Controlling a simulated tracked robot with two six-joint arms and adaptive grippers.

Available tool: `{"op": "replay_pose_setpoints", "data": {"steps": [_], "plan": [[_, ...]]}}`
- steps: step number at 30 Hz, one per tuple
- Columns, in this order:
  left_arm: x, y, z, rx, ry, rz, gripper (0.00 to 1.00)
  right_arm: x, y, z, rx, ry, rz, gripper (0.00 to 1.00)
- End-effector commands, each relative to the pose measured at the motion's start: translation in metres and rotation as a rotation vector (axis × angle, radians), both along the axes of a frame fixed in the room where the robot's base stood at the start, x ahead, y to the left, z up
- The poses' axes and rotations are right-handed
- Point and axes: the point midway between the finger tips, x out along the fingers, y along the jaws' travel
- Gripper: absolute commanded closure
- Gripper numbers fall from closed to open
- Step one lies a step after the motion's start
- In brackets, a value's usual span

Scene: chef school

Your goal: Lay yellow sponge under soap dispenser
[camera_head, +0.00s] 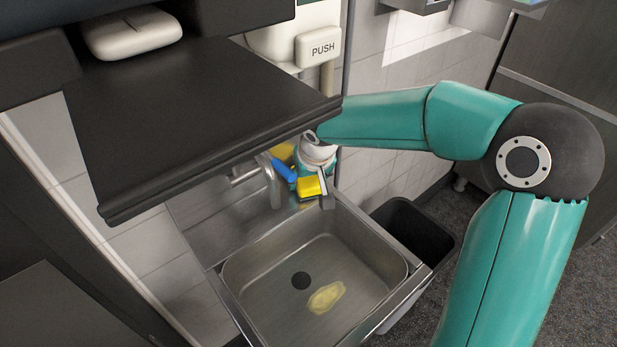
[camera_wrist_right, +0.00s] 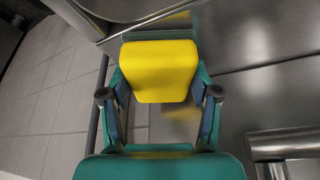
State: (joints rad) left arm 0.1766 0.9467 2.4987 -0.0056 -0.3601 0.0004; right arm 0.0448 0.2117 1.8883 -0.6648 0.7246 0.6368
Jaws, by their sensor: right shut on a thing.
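The yellow sponge (camera_head: 309,187) is held in my right gripper (camera_head: 305,176), at the back rim of the sink beside the faucet. In the right wrist view the sponge (camera_wrist_right: 160,70) sits between both fingers, flat face toward the camera. I cannot tell whether it touches the metal. The white soap dispenser (camera_head: 321,48), marked PUSH, is on the wall above, beyond the gripper. The sponge is apart from and lower than it. My left gripper is not in view.
The steel sink (camera_head: 345,245) has a drain and a yellowish patch (camera_head: 326,297) in its basin. The faucet (camera_head: 272,183) stands close left of my gripper. A black bin (camera_head: 415,230) is right of the sink. A dark flat panel (camera_head: 190,110) covers the upper left.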

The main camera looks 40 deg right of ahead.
Motion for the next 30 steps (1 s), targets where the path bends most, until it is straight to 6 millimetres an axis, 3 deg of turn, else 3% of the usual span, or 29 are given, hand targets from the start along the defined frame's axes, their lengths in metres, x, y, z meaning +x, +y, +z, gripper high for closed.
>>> {"op": "replay_pose_setpoints", "data": {"steps": [8,9,13,23,30], "plan": [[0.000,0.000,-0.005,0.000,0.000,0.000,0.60,0.000,0.000,-0.004,0.000,0.000,0.000,0.68],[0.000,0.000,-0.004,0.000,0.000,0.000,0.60,0.000,0.000,-0.003,0.000,0.000,0.000,0.35],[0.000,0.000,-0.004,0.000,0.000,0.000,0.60,0.000,0.000,-0.002,0.000,0.000,0.000,0.14],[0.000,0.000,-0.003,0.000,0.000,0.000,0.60,-0.001,-0.001,-0.002,-0.001,0.000,-0.001,0.13],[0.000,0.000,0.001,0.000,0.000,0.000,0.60,-0.005,0.001,0.016,-0.001,-0.004,-0.001,0.13]]}}
